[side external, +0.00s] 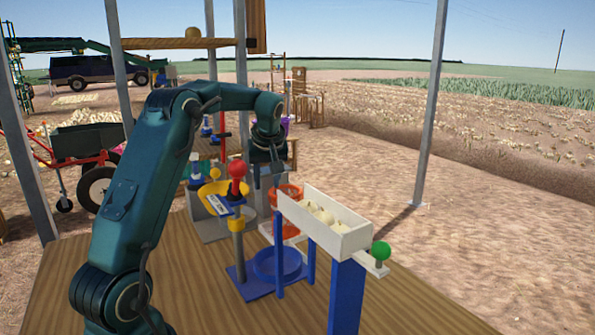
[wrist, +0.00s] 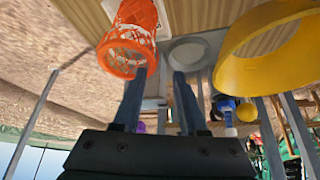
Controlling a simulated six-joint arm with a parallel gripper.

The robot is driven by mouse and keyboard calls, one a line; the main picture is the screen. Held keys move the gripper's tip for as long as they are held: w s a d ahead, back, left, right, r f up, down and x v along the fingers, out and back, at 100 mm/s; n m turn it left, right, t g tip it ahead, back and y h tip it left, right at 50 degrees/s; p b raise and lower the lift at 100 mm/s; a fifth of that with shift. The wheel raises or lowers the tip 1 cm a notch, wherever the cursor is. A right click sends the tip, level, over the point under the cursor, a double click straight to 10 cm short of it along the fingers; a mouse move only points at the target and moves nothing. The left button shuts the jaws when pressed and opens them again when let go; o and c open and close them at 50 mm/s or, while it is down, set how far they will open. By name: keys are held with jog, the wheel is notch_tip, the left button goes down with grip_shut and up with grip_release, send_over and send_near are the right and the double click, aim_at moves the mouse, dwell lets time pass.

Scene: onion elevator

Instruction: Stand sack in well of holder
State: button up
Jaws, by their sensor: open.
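An orange mesh sack (wrist: 128,45) shows in the wrist view, its open mouth towards the camera. In the side view the orange sack (side external: 290,191) is partly hidden behind a white trough. My gripper (wrist: 160,78) is open and empty. Its left fingertip overlaps the sack's rim in the wrist view; I cannot tell whether they touch. In the side view my gripper (side external: 266,180) is above and left of the sack. A pale ring on a flat base (wrist: 188,53) lies beyond the right finger. A blue ring (side external: 278,264) stands on a blue base. I cannot tell which ring is the holder's well.
A yellow ring (wrist: 228,70) is close on the right in the wrist view. In the side view a post with a red knob (side external: 238,169) stands left of my gripper. The white trough (side external: 351,243) holds pale onions. The front of the wooden table (side external: 220,310) is clear.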

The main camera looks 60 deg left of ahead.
aim_at(271, 193)
jog(key=shift+w+d+r, duration=0.1)
jog(key=shift+w+d, duration=0.25)
jog(key=shift+d, duration=0.1)
jog(key=shift+w+f, duration=0.1)
jog(key=shift+f, duration=0.15)
jog(key=shift+x, duration=2.25)
jog(key=shift+a, duration=0.1)
grip_shut()
